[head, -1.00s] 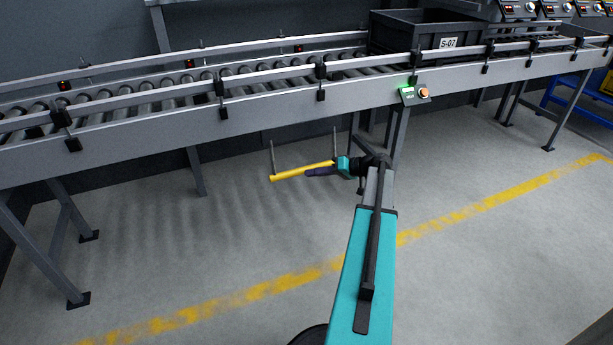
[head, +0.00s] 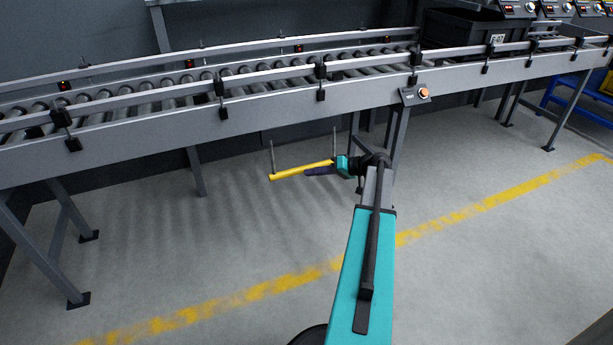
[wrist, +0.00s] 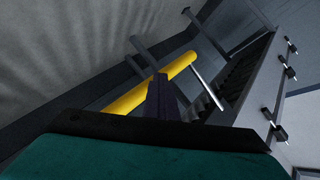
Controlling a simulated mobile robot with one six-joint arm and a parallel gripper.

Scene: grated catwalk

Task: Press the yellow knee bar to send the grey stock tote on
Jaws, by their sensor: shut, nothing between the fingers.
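The yellow knee bar (head: 290,173) hangs on two thin rods below the near side of the conveyor. It also crosses the middle of the wrist view (wrist: 128,99). My gripper (head: 309,171) is shut and empty, with its dark fingers at the bar and overlapping it in the picture; I cannot tell whether they touch. In the wrist view the shut fingers (wrist: 161,92) stand in front of the bar and hide part of it. The grey stock tote (head: 458,32) is on the rollers at the right, its label partly hidden by the front rail.
The roller conveyor (head: 190,122) runs across the view on grey legs. Several panels stand at the back right. The floor in front is clear, with a yellow line (head: 270,290).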

